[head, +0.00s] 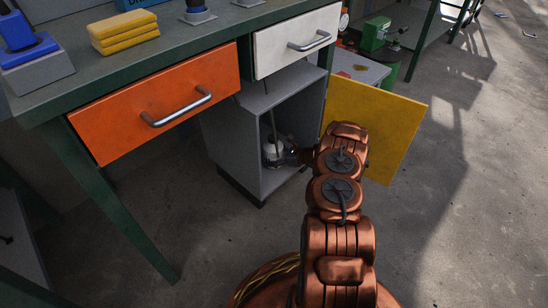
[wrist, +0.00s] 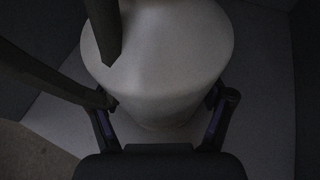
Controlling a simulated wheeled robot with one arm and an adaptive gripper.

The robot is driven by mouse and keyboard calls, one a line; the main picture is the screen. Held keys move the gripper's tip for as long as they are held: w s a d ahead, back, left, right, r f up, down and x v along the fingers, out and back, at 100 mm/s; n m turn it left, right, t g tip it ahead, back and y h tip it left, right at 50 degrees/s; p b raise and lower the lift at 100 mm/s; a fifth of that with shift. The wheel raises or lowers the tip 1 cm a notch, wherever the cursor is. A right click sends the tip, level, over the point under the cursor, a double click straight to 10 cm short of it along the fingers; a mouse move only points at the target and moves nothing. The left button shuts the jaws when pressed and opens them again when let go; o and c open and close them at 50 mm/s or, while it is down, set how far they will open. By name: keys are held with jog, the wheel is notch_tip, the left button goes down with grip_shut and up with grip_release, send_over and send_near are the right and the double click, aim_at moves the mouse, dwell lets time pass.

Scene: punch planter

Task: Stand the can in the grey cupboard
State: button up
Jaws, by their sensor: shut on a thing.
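The can (head: 272,154) is pale grey with a long thin spout rising from it. It is inside the open grey cupboard (head: 230,142), low near the cupboard floor, and looks about upright. I cannot tell for sure whether its base touches the floor. My gripper (head: 289,155) reaches in through the open front from the right. In the wrist view the can's round, tapering body (wrist: 165,60) fills the space between my two fingers (wrist: 164,100), which are shut on it. Dark bars, seemingly its spout and handle, cross the upper left. Part of the can is hidden by my gripper.
The yellow door (head: 400,125) stands open to the right, beside my arm. An orange drawer (head: 120,110) and a white drawer (head: 285,45) are shut above. A green table leg (head: 120,220) stands at left. The floor in front is clear.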

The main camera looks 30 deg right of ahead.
jog(key=o, duration=1.7)
jog(key=shift+f, duration=0.1)
jog(key=shift+c, duration=0.2)
jog(key=shift+r, duration=0.25)
jog(key=p+v, duration=0.3)
jog(key=v, duration=0.7)
jog(key=shift+s+d+r+p, duration=0.1)
jog(key=shift+s+d+p, duration=0.15)
jog(key=shift+p, duration=0.15)
jog(key=shift+s+d+r, duration=0.15)
jog(key=shift+s+d, duration=0.2)
jog(key=shift+s, duration=0.1)
